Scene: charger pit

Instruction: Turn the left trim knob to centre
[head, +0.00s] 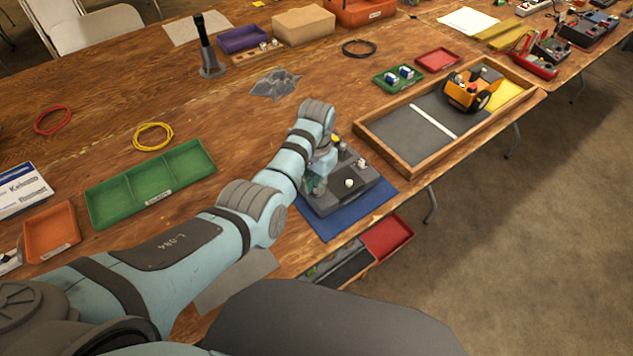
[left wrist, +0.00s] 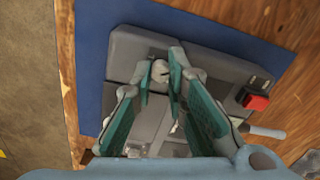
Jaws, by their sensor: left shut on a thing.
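A dark grey control box (head: 370,190) lies on a blue mat (head: 330,226) near the table's front edge. White knobs show on its top, one of them a white knob (head: 349,183) to the right of my gripper. My left gripper (head: 317,185) is down at the box's left part, and the arm hides much of that side. In the left wrist view the left gripper (left wrist: 166,76) has its fingertips closed around a small pale knob, the left trim knob (left wrist: 159,70). A dark mark shows on its top; its exact angle is hard to read. My right gripper is out of view.
A red switch (left wrist: 256,101) is on the box, apart from the fingers. A wooden-framed pit (head: 385,158) with an orange vehicle (head: 469,92) stands right of the box. A green tray (head: 150,183) lies to the left. Trays (head: 388,236) sit below the table edge.

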